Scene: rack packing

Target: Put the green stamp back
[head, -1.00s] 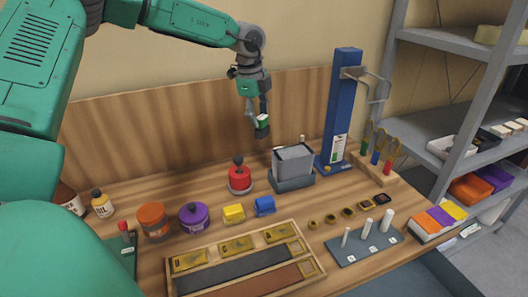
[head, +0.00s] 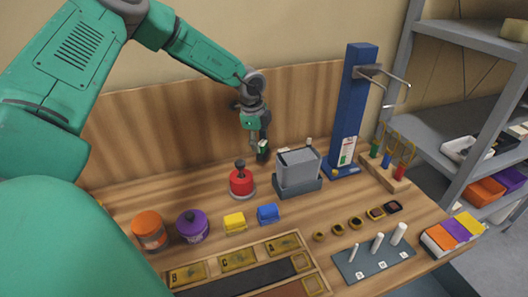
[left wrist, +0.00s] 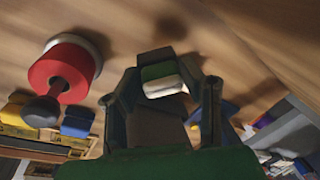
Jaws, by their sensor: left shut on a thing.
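The green stamp (head: 263,146), a small block with a green and a white part, is between the fingers of my left gripper (head: 261,153). The gripper is shut on it, low over the back of the bench, behind the red round holder and left of the grey block. In the left wrist view the stamp (left wrist: 160,73) shows between the two fingertips, above the wooden top. I cannot tell whether it touches the bench. A yellow block (head: 234,223) and a blue block (head: 268,214) sit side by side nearer the front. My right gripper is not in view.
The red round holder with a dark knob (head: 241,183) and the grey block on a dark base (head: 296,170) stand close by. A blue post (head: 356,110) rises at right. Orange (head: 149,230) and purple (head: 192,226) jars stand left. A slotted tray (head: 319,283) lies in front.

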